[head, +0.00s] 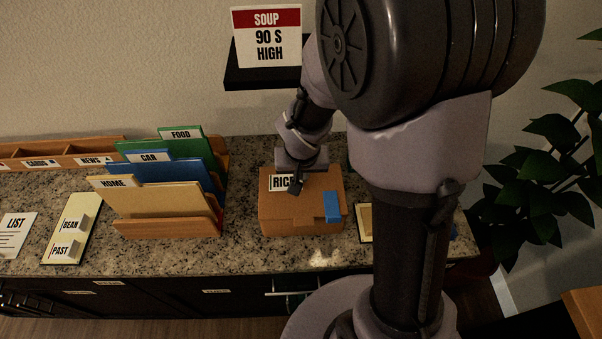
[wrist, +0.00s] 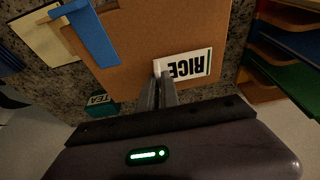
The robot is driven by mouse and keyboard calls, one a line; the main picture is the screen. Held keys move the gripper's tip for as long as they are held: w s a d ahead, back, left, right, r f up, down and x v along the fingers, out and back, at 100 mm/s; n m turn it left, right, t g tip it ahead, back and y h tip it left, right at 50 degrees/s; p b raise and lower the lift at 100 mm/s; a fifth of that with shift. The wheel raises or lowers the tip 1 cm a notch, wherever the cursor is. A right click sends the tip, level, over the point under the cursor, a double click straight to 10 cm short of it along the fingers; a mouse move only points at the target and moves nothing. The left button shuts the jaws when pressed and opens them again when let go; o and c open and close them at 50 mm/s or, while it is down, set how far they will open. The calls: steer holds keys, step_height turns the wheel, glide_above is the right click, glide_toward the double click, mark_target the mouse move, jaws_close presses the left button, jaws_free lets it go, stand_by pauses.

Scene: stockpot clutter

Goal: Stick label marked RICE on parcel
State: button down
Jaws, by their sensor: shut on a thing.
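The parcel (head: 290,213) is a brown cardboard box on the granite counter, with a blue strip (head: 332,206) on its front right edge. The white RICE label (head: 278,183) is at the parcel's top; it also shows upside down in the wrist view (wrist: 188,66). My gripper (head: 297,184) is over the parcel's top, covering part of the label. In the wrist view my gripper (wrist: 160,78) is shut on the label's edge. The label looks to be at or just above the parcel's top; I cannot tell whether it touches.
A file rack (head: 168,228) with HOME, CAR and FOOD folders stands left of the parcel. A card with BEAN and PASTA labels (head: 72,229) lies farther left. A teal TEA box (wrist: 99,104) shows in the wrist view. A SOUP sign (head: 268,37) stands on a black shelf above.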

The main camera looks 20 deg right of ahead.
steer(key=shift+f+b, duration=0.65)
steer(key=shift+b, duration=0.05)
stand_by(0.5)
stand_by(0.4)
steer(key=c, duration=1.5)
jaws_free()
step_height(320, 180, up, 6)
steer(key=p, duration=0.5)
steer(key=shift+r, duration=0.15)
